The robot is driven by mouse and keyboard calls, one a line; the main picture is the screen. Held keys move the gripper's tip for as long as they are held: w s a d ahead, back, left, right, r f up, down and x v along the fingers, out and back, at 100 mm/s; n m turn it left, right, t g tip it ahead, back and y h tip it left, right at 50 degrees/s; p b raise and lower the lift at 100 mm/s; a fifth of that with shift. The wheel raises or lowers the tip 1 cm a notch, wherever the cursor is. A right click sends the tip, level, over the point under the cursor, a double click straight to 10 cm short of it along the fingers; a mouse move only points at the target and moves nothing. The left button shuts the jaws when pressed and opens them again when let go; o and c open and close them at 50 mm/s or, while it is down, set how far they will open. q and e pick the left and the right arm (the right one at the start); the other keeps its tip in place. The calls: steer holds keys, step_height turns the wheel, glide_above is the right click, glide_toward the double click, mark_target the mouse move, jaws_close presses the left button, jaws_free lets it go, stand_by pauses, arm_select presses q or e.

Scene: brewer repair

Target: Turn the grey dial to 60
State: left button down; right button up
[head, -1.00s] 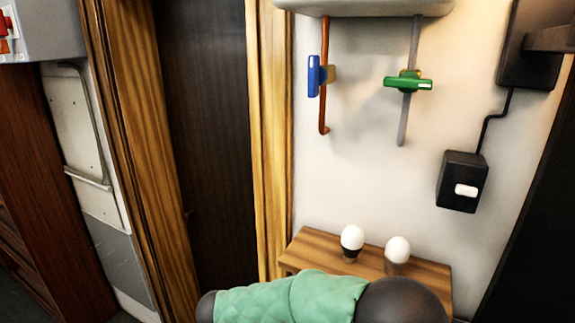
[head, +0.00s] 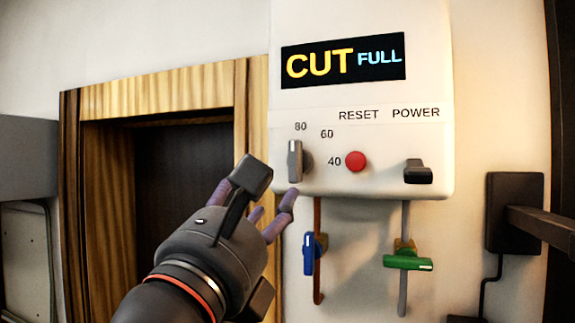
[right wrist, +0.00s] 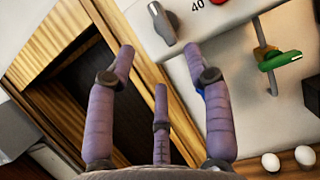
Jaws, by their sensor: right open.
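The grey dial (head: 295,161) is on the front of the white boiler box (head: 390,185), at its lower left. Its pointer is upright, towards the 80 mark. The 60 mark (head: 327,134) is up and right of it, and 40 (head: 334,161) is to its right. My right gripper (head: 258,205) is open and empty, below and left of the dial, apart from it. In the right wrist view the dial (right wrist: 162,23) shows beyond the spread purple fingers (right wrist: 160,62). My left gripper is not in view.
A red reset button (head: 356,161) and a black power switch (head: 417,172) sit right of the dial. Below hang pipes with a blue valve (head: 309,254) and a green valve (head: 408,262). The display (head: 343,61) reads CUT FULL. Two white eggs (right wrist: 271,162) stand low right.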

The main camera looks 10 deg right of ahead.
mark_target(290, 163)
steer(key=p+x, duration=0.2)
steer(key=x, duration=0.8)
steer(key=shift+w+d, duration=0.25)
steer(key=shift+w, duration=0.05)
steer(key=shift+r, duration=0.15)
jaws_close()
